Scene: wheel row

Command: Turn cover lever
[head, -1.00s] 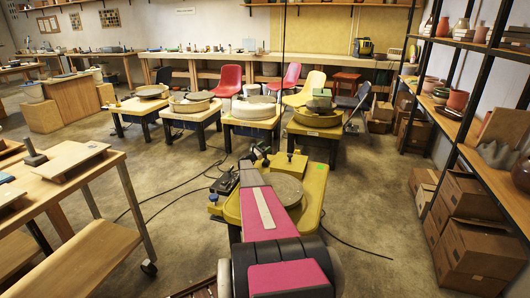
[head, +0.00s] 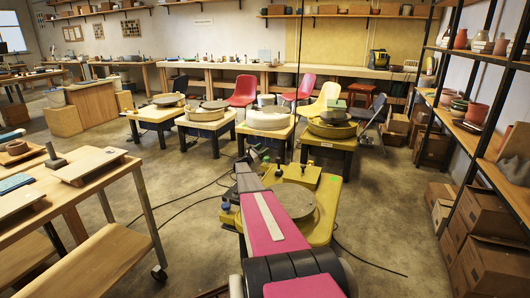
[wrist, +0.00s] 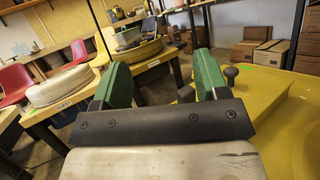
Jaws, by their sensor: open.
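The yellow pottery wheel (head: 321,233) stands right in front of me in the head view, with its grey round disc (head: 303,208) partly behind my arm. A yellow box-like cover (head: 301,174) is at its far side. In the wrist view the yellow cover (wrist: 245,107) is at lower right. A dark ball-ended knob (wrist: 186,93) shows between the green fingers, near the right one, and another (wrist: 231,72) shows just right of that finger. I cannot tell which is the cover lever. My gripper (wrist: 160,65) is open, fingers apart, nothing visibly held.
A row of wheel tables, including one with a yellow basin (head: 332,130), stands beyond. A wooden cart (head: 100,220) is at left. Shelving (head: 480,135) with boxes is at right. Black cables (head: 172,197) lie on the floor.

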